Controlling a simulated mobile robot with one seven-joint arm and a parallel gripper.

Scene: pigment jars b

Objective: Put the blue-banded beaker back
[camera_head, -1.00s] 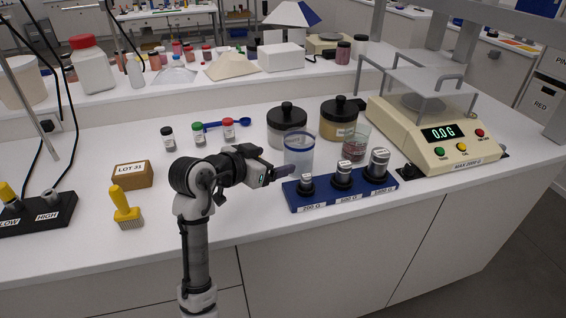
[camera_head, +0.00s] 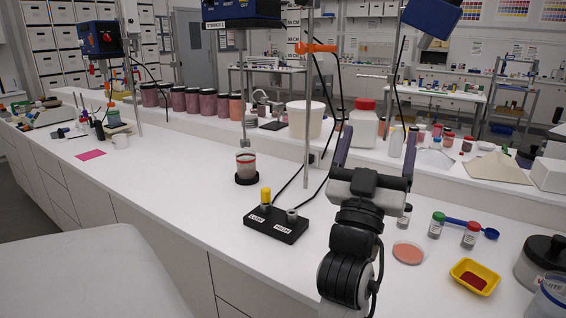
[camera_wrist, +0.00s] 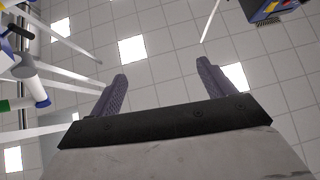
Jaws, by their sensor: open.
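A clear beaker with a blue band (camera_head: 552,300) stands on the bench at the lower right corner of the head view, cut off by the picture edge. My gripper (camera_head: 376,152) is raised over the bench, well to the left of that beaker, with its fingers pointing up. The fingers are spread with nothing between them. In the wrist view my open gripper (camera_wrist: 162,76) points toward the ceiling, and no beaker shows there. Another beaker with a red band (camera_head: 246,163) stands on a small dark round base left of my arm.
A black LOW/HIGH block (camera_head: 276,224) sits left of my arm. A pink dish (camera_head: 408,253), a yellow tray (camera_head: 487,268), small vials (camera_head: 470,236) and a lidded jar (camera_head: 540,258) stand to the right. A stand rod (camera_head: 307,120) rises behind. The left front bench is mostly clear.

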